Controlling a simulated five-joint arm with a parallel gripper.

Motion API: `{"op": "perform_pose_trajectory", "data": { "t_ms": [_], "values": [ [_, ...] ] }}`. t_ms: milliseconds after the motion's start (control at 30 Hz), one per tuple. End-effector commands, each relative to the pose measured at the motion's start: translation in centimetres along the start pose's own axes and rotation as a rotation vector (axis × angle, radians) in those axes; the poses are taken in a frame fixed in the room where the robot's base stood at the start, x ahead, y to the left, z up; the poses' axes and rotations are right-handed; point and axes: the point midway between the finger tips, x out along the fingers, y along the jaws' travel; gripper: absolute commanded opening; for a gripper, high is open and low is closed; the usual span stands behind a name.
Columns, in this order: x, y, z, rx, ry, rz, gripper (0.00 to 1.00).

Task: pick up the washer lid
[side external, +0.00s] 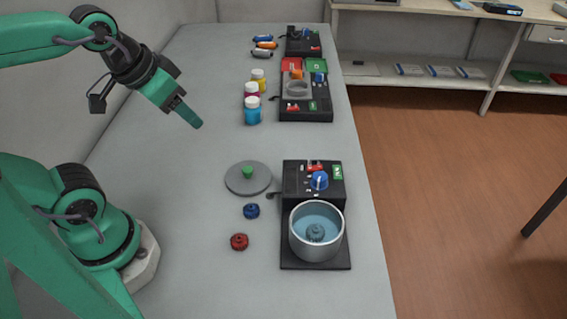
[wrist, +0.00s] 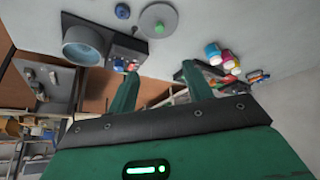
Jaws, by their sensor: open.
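The washer lid (side external: 237,180) is a flat grey disc with a green knob, lying on the grey table to the left of the washer. It also shows in the wrist view (wrist: 150,22), at the top. The washer (side external: 316,236) is a metal tub with blue liquid and a dark cartridge inside, on a black base. My gripper (side external: 198,123) is in the air, above and up-left of the lid in the side view, clear of it. In the wrist view my gripper (wrist: 160,80) has its two fingers spread with nothing between them.
A blue cartridge (side external: 251,211) and a red cartridge (side external: 239,241) sit on the table near the lid. Bottles (side external: 253,110) and a black station (side external: 306,108) stand farther back. The table (side external: 190,240) is clear left of the lid.

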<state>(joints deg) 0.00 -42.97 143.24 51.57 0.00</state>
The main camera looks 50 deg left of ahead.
Motion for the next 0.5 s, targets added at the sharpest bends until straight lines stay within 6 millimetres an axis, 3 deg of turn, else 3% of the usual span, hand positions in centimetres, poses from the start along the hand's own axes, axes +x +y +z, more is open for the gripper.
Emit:
{"op": "perform_pose_trajectory", "data": {
  "t_ms": [267, 500],
  "values": [
    [0.8, 0.0, -0.6, -0.023, -0.031, 0.0, 0.51],
    [3.0, 0.0, -2.0, -0.085, -0.112, -0.005, 0.51]
  ]
}}
